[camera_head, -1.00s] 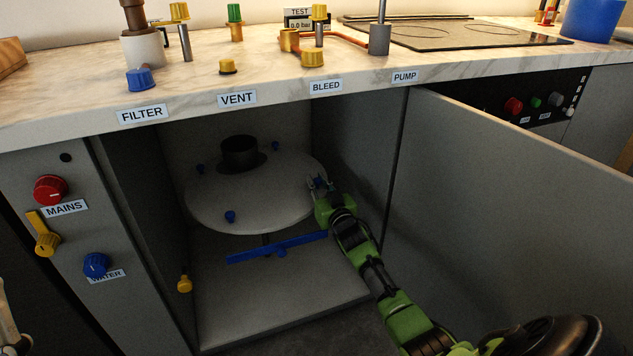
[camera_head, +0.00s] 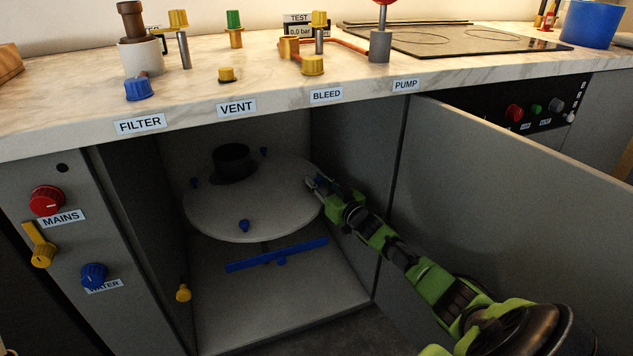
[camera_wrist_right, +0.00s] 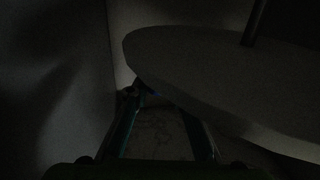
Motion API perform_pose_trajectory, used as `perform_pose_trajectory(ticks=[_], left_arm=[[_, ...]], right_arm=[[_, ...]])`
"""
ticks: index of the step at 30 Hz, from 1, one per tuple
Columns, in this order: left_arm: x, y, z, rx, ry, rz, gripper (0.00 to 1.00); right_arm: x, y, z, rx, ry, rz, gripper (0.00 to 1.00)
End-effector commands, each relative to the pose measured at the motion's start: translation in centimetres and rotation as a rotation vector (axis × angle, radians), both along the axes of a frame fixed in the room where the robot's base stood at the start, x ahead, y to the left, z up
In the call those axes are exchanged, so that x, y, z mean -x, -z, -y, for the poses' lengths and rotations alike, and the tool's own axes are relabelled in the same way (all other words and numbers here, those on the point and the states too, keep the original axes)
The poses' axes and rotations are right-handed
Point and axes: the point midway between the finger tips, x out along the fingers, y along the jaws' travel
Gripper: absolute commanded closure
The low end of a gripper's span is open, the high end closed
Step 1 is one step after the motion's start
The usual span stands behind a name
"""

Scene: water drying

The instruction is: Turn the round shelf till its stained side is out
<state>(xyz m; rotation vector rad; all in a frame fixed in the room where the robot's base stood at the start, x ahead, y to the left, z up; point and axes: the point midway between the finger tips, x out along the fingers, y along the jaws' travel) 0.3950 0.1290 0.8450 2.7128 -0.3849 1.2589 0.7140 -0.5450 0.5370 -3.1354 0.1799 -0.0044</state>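The round shelf (camera_head: 275,215) is a pale disc inside the open cabinet under the counter. A dark round pot (camera_head: 232,163) stands toward its back. Blue pegs sit on it: one at the front (camera_head: 244,226), one at the left (camera_head: 195,182), one at the back (camera_head: 264,152). I cannot make out a stain. My right gripper (camera_head: 314,183) is at the shelf's right edge, with a bit of blue at its fingertips. In the dark right wrist view its fingers (camera_wrist_right: 162,100) stand apart below the shelf's rim (camera_wrist_right: 190,104). My left gripper is out of view.
A blue bar (camera_head: 275,254) lies low under the shelf's front. The grey cabinet door (camera_head: 510,210) stands open at the right, close to my right arm. The counter front (camera_head: 280,105) overhangs the opening. A yellow knob (camera_head: 183,293) is on the left inside.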

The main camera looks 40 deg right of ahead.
Motion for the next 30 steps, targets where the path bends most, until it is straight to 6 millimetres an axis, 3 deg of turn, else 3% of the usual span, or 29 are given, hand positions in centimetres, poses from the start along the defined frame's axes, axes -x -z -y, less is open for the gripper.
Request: perform_pose_trajectory(ticks=[16,30], left_arm=[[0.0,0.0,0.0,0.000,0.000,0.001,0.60],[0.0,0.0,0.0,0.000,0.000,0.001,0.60]], right_arm=[[0.9,0.2,0.0,-0.001,0.002,-0.003,0.66],[7.9,0.3,-1.0,-0.001,-0.001,-0.004,0.66]])
